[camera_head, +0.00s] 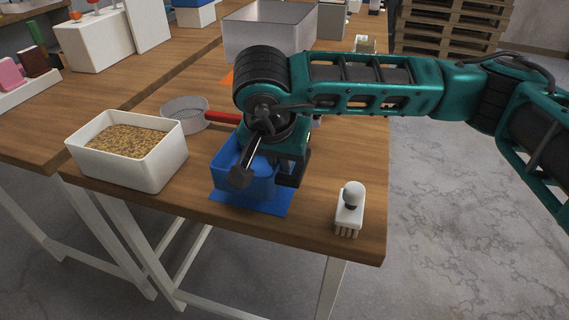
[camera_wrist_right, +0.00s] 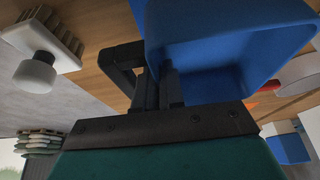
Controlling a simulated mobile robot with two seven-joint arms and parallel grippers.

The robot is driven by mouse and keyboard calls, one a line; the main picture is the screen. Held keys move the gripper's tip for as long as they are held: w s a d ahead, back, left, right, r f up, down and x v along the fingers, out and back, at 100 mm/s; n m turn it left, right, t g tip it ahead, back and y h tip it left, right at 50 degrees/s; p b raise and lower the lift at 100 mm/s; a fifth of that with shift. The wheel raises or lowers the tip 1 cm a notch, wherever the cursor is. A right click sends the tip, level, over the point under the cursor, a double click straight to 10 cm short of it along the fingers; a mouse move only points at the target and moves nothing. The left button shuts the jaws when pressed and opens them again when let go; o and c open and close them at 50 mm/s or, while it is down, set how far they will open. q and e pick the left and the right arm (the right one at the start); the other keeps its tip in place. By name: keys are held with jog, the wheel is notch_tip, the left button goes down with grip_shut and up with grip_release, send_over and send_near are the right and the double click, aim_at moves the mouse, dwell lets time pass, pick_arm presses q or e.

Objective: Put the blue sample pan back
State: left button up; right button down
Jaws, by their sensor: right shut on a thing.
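The blue sample pan (camera_head: 229,179) is at the front of the wooden table, over a blue mat (camera_head: 268,203). It looks upright and empty. I cannot tell whether it rests on the mat or hangs just above it. My right gripper (camera_head: 284,169) comes down at the pan's right side and is shut on its wall. In the right wrist view, the dark fingers (camera_wrist_right: 153,82) meet the near wall of the pan (camera_wrist_right: 222,55). My right arm hides part of the pan's far side and rim. My left gripper is not in view.
A white bin of grain (camera_head: 160,165) stands left of the pan. A round sieve (camera_head: 184,113) with a red handle (camera_head: 222,117) lies behind. A white brush (camera_head: 349,210) stands to the right near the table edge. A grey metal tub (camera_head: 265,30) is further back.

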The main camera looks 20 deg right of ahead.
aim_at(264, 164)
jog(key=shift+w+d, duration=0.55)
jog(key=shift+w, duration=0.35)
jog(key=shift+f, duration=0.15)
notch_tip(264, 164, down, 3)
jog(key=shift+f, duration=0.1)
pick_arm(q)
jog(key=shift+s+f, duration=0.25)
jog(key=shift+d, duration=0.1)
pick_arm(e)
jog(key=shift+f, duration=0.2)
jog(key=c, duration=1.2)
grip_release()
jog(key=shift+c, duration=0.2)
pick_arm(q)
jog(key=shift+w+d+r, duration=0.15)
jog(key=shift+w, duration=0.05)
pick_arm(e)
jog(key=shift+r, duration=0.1)
